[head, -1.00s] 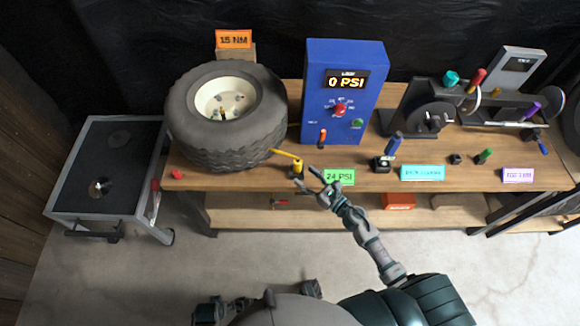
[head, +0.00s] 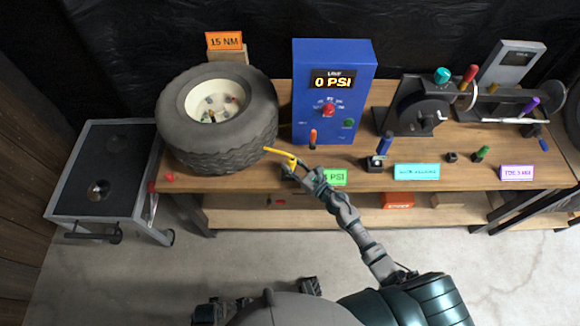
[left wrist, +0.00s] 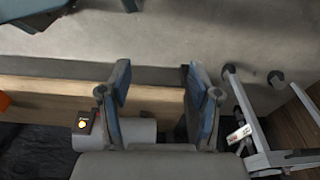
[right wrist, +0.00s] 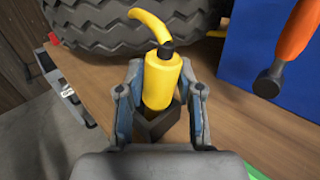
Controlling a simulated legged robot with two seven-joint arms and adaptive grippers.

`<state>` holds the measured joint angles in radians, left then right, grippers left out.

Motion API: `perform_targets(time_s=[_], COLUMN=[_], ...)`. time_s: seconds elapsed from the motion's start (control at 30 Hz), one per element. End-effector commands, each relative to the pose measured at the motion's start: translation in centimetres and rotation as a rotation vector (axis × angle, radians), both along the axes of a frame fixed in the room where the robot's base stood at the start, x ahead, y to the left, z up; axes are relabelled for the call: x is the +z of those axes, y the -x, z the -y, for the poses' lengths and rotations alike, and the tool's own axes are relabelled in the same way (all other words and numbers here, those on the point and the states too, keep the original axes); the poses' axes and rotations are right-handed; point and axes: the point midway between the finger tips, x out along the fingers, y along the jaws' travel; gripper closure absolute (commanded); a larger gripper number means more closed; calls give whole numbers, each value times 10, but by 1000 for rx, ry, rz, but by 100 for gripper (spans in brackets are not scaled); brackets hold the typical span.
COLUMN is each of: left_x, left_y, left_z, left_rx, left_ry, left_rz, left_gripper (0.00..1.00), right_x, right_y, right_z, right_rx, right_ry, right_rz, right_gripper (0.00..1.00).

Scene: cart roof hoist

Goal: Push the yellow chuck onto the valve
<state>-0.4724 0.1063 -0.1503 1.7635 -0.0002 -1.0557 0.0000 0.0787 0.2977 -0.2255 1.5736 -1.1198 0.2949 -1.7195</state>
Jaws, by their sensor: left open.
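The yellow chuck (head: 291,161), with its curved yellow hose, is at the bench's front edge, right of the tyre (head: 217,158). The right wrist view shows the chuck (right wrist: 161,82) upright over a dark block. My right gripper (head: 294,170) is around it; in the right wrist view its fingers (right wrist: 161,68) are drawn in against the chuck's sides. The tyre lies flat on the bench, its pale rim (head: 212,102) facing up. Small parts show inside the rim, but I cannot tell which is the valve. My left gripper (left wrist: 157,66) is open and empty, away from the chuck.
The blue gauge box (head: 328,85) reads 0 PSI behind the chuck, with an orange-handled tool (head: 313,138) at its front. A blue-handled tool (head: 383,146) stands to the right. A grey cart (head: 72,195) is left of the bench. Bare floor lies in front.

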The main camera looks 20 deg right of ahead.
Motion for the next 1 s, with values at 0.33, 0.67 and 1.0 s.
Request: perform_targets(time_s=[0.33,0.67,1.0], left_x=[1,-14,-36], left_y=[-1,6,17], left_z=[8,1,-4], left_rx=[5,-1,-4], left_ry=[15,-1,5], left_rz=[1,-8,-12], left_gripper=[38,38,38], right_x=[0,20,38], right_y=[-1,0,28], right_z=[-12,-10,7], right_rx=[-6,7,2], right_ry=[25,7,18], right_rz=[-1,5,0], right_gripper=[100,100,100])
